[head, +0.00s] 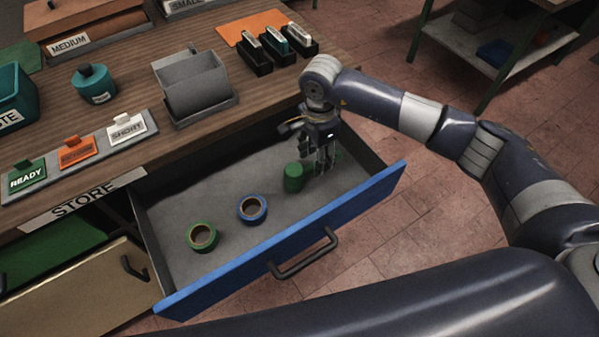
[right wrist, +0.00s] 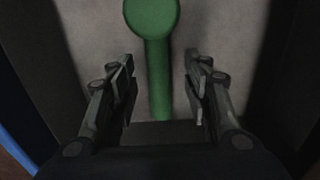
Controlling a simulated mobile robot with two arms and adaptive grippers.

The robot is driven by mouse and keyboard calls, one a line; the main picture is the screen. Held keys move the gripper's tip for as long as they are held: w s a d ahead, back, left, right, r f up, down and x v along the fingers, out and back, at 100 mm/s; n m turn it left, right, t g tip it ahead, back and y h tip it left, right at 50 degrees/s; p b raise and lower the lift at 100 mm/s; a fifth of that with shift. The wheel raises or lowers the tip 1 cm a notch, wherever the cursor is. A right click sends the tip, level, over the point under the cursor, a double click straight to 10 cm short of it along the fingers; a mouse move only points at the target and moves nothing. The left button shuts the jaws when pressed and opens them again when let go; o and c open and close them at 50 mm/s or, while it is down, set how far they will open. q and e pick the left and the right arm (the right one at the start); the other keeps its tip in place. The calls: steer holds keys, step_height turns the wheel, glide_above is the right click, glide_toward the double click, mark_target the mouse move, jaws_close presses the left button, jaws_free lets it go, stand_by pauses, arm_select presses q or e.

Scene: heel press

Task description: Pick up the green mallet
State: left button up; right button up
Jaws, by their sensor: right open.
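The green mallet (head: 293,177) lies in the open drawer, towards its right end. In the right wrist view its round head (right wrist: 152,17) is at the top and its handle (right wrist: 158,80) runs down between my fingers. My right gripper (head: 323,168) reaches down into the drawer beside the mallet head. It is open, with one finger on each side of the handle (right wrist: 158,88) and a gap on both sides. My gripper hides part of the handle in the head view. My left gripper does not show.
The drawer has a blue front (head: 290,245) with a dark handle (head: 304,258). A blue-rimmed roll (head: 262,214) and a green-rimmed roll (head: 212,243) lie to the left of the mallet. The bench top (head: 130,125) above holds labelled tags, a grey holder and several small black holders.

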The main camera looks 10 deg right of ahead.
step_height(320, 180, down, 4)
steer(key=shift+s+f+p, duration=0.1)
steer(key=shift+s+p, duration=0.05)
steer(key=shift+p, duration=0.2)
jaws_close()
steer(key=shift+r, duration=0.2)
